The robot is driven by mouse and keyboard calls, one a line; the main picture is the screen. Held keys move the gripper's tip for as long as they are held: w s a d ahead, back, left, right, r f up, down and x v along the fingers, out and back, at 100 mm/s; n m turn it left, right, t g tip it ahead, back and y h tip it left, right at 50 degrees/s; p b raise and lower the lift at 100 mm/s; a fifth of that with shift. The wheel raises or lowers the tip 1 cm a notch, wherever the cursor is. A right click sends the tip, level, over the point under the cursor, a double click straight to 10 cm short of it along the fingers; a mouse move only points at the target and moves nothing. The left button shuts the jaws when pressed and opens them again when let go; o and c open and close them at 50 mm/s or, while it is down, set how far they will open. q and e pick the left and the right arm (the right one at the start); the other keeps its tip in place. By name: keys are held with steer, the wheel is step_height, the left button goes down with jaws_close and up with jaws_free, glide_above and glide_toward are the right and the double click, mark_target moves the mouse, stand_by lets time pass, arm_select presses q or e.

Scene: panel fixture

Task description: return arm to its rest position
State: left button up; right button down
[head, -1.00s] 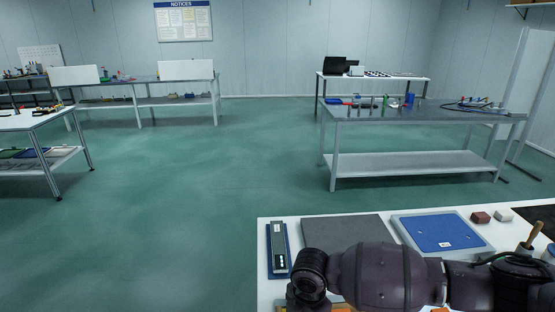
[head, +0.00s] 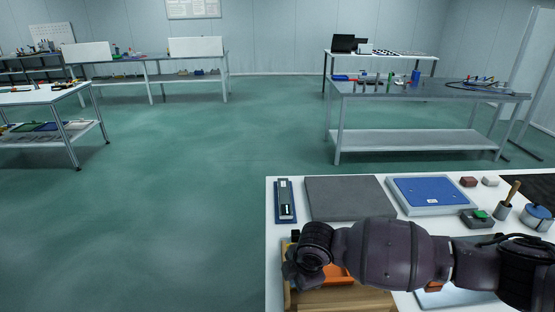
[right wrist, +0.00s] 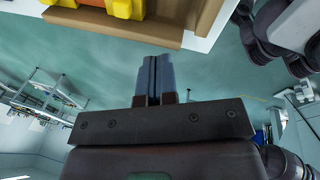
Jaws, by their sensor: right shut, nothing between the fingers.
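My right arm (head: 390,250) lies across the front of the white table (head: 288,243) in the head view, reaching in from the right. Its gripper is out of sight in the head view. In the right wrist view my right gripper (right wrist: 155,80) is shut, its two fingers together and nothing between them. The fingers point toward the table edge and a wooden tray (right wrist: 150,38), apart from it, with green floor behind. In the head view the wooden tray (head: 345,300) is partly hidden beneath the arm. My left gripper is not in view.
On the table are a grey mat (head: 345,198), a blue panel (head: 432,192) in a pale frame, a slim device on a blue base (head: 285,200), a pot with a wooden handle (head: 505,205) and a blue-lidded jar (head: 538,216). Open floor (head: 180,200) lies to the left.

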steer(key=w+a+r+m+t+y, duration=0.2)
steer(key=a+r+m+t+y, duration=0.15)
steer(key=r, duration=0.25)
steer(key=w+a+r+m+t+y, duration=0.25)
steer(key=r+m+t+y, duration=0.2)
steer(key=r, duration=0.25)
steer(key=s+d+f+m+t+h, duration=0.3)
steer(key=s+d+f+m, duration=0.15)
steer(key=d, duration=0.55)
steer(key=s+d+f+m+t+h, duration=0.25)
steer(key=s+d+f+m, duration=0.2)
steer(key=d, duration=0.55)
steer(key=s+d+f+m+g+h, duration=0.2)
steer(key=s+d+f, duration=0.2)
steer(key=s+f, duration=0.2)
steer(key=s+d+f+m+g+h, duration=0.1)
steer(key=s+d+f, duration=0.4)
steer(key=s, duration=0.5)
step_height(320, 180, down, 2)
steer(key=shift+f+m+g+h, duration=0.15)
steer(key=shift+m+g+h, duration=0.3)
steer(key=shift+h, duration=0.4)
steer(key=shift+a, duration=0.1)
